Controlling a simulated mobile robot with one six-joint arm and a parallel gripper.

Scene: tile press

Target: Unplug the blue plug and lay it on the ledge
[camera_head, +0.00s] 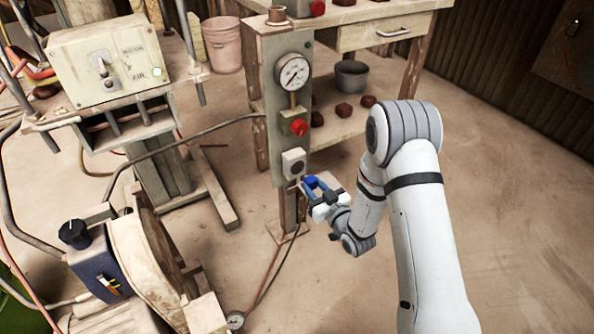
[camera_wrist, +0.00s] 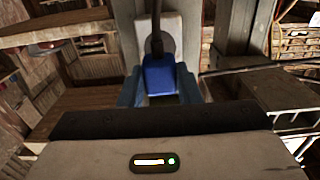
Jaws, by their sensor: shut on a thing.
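The blue plug (camera_head: 311,182) is between the fingers of my gripper (camera_head: 316,188), in front of the post and just below and right of the pale socket box (camera_head: 292,160). I cannot tell which surface is the ledge.
The post carries a gauge (camera_head: 292,73) and a red button (camera_head: 299,127) above the socket. A wooden bench (camera_head: 413,60) stands behind, with a bucket (camera_head: 351,76) on its lower shelf. Machinery fills the left. The floor at right is clear.

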